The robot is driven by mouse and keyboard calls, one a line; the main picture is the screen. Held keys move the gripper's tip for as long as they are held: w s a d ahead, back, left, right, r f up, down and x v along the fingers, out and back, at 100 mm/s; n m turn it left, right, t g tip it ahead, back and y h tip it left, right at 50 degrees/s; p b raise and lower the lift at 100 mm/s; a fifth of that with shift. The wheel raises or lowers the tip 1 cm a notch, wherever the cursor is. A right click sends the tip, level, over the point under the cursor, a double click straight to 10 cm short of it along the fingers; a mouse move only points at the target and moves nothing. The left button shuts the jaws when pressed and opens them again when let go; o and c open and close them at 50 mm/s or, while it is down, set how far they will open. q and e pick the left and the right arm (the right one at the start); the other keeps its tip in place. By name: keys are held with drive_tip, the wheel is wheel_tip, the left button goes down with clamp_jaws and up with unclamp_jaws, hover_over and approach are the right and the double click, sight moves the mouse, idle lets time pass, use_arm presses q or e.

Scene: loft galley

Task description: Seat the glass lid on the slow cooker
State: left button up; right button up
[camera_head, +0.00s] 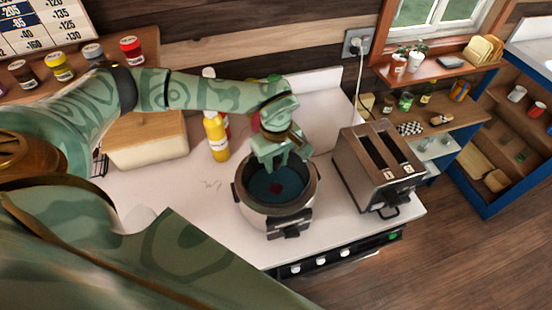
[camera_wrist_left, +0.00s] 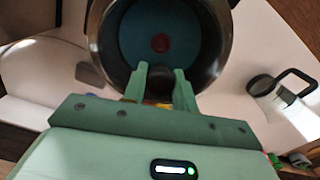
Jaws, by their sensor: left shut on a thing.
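The slow cooker (camera_head: 252,213) stands on the white counter, dark-rimmed, with a blue inside and a red spot at its middle. It also shows in the left wrist view (camera_wrist_left: 97,40), beyond my fingers. My left gripper (camera_head: 281,162) is over the back part of the cooker's opening, pointing down. In the left wrist view its two fingers (camera_wrist_left: 160,85) are shut on a dark knob (camera_wrist_left: 158,79), apparently that of the glass lid. The clear glass is hard to make out, and I cannot tell whether its rim touches the cooker. My right gripper is not in view.
A steel toaster (camera_head: 366,172) stands close to the right of the cooker. The counter's front edge (camera_head: 340,238) is just ahead of the cooker. Counter left of the cooker is clear.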

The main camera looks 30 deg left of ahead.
use_arm(q)
drive_tip(key=shift+f, duration=0.15)
drive_tip(key=o, duration=1)
drive_tip(key=shift+r+p, duration=3.1)
drive_tip(key=shift+r, duration=0.45)
drive_tip(key=shift+f, duration=0.1)
